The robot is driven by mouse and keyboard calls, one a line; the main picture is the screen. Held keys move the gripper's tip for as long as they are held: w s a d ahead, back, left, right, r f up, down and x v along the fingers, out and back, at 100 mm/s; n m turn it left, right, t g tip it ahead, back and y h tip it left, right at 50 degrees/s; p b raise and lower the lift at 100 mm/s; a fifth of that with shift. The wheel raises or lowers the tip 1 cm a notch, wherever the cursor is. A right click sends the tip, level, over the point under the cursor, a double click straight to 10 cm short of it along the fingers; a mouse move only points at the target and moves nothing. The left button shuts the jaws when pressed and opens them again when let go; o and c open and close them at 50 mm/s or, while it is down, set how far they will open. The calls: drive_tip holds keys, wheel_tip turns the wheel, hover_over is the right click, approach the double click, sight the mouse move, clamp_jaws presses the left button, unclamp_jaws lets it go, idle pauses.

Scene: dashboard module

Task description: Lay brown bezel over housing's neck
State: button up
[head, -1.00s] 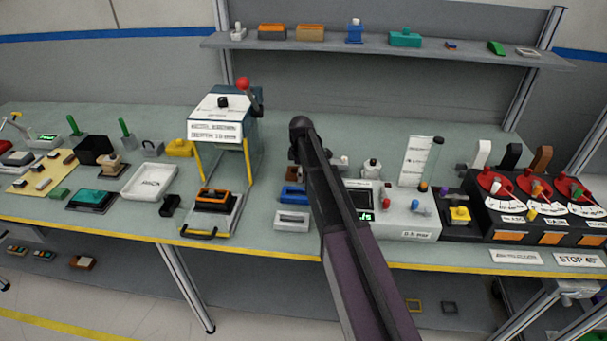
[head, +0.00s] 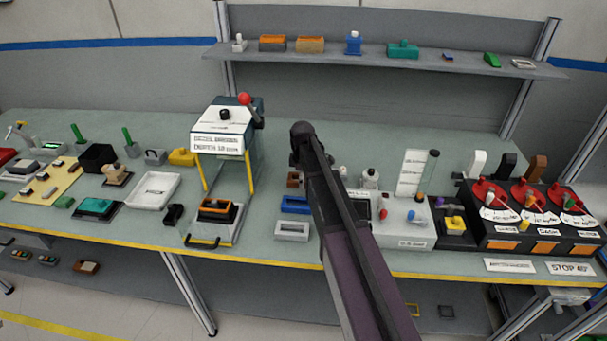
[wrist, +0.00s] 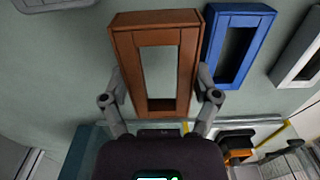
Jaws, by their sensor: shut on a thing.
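The brown bezel (wrist: 156,60), a rectangular open frame, lies between the fingers of my gripper (wrist: 160,98) in the wrist view. The fingers are shut on its two long sides, near the end closest to my palm. In the head view a bit of the brown bezel (head: 293,180) shows left of my arm, which hides the gripper itself. I cannot tell whether the bezel touches the bench. A black housing with an orange frame around its top (head: 217,210) sits on the tray under the press, left of my gripper. I cannot make out a neck on it.
A blue bezel (head: 295,204) and a white bezel (head: 292,230) lie close beside the brown one. The press (head: 225,128) with yellow posts stands to the left. A grey control box (head: 405,232) stands right of my arm. Bench between press and bezels is clear.

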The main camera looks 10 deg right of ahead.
drive_tip(key=s, duration=0.8)
drive_tip(key=s+r+p, duration=0.1)
drive_tip(key=s, duration=0.3)
drive_tip(key=shift+s+a+r, duration=0.1)
drive_tip(key=shift+s+a, duration=0.25)
drive_tip(key=shift+a, duration=0.05)
drive_tip(key=shift+w, duration=0.1)
drive_tip(key=shift+w+a+r, duration=0.25)
drive_tip(key=shift+a, duration=0.2)
drive_tip(key=w+a+r+p, duration=0.1)
drive_tip(key=a+r+p, duration=0.2)
drive_tip(key=a, duration=0.6)
drive_tip(key=w+a+r+p, duration=0.2)
drive_tip(key=a+r+p, duration=0.1)
drive_tip(key=a, duration=0.6)
drive_tip(key=w+a+r+p, duration=0.2)
drive_tip(key=a+r+p, duration=0.1)
drive_tip(key=a, duration=0.6)
drive_tip(key=shift+p, duration=0.35)
drive_tip(key=shift+a, duration=0.15)
drive_tip(key=shift+f, duration=0.1)
